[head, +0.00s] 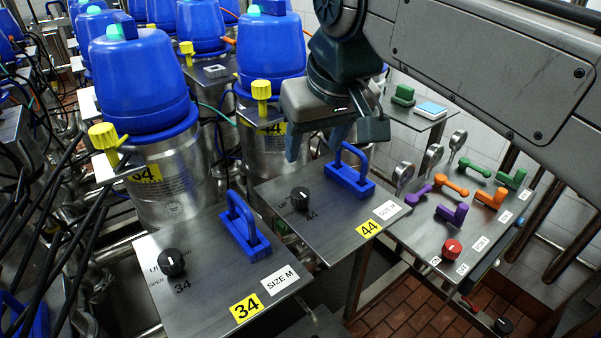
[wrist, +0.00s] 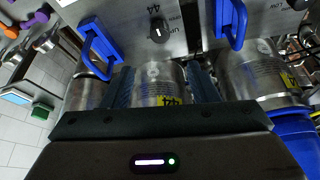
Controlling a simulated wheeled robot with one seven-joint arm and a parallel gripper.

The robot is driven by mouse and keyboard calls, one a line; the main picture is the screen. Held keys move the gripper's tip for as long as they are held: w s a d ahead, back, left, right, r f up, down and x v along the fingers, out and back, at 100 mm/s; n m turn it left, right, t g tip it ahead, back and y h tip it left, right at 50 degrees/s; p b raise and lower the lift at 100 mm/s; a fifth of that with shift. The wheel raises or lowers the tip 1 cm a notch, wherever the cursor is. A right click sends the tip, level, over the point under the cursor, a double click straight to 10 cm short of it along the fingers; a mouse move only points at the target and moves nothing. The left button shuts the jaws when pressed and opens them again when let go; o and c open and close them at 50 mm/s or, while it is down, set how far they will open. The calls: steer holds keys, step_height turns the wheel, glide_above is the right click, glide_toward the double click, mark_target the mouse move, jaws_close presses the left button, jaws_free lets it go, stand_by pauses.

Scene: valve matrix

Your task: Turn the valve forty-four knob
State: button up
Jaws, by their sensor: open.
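The valve forty-four knob (head: 300,197) is a small round black knob on a grey metal panel (head: 325,230) with a yellow 44 label (head: 369,229). It also shows in the wrist view (wrist: 158,32), at the top middle, with a white mark and the number 44 printed beside it. My gripper (head: 314,150) is open and empty. It hangs above and behind the knob in the head view, apart from it. In the wrist view its two fingers (wrist: 162,78) are spread in front of a steel canister, with the knob beyond their tips.
A blue handle (head: 350,176) stands on the 44 panel, right of the knob. The 34 panel (head: 205,290) is front left, with its own knob (head: 171,263) and blue handle (head: 243,228). Blue-topped canisters (head: 140,85) stand behind. A tray of colored handles (head: 425,235) is right.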

mark_target(300, 193)
steer(key=x, duration=1.3)
steer(key=shift+s+f, duration=0.1)
steer(key=c, duration=1)
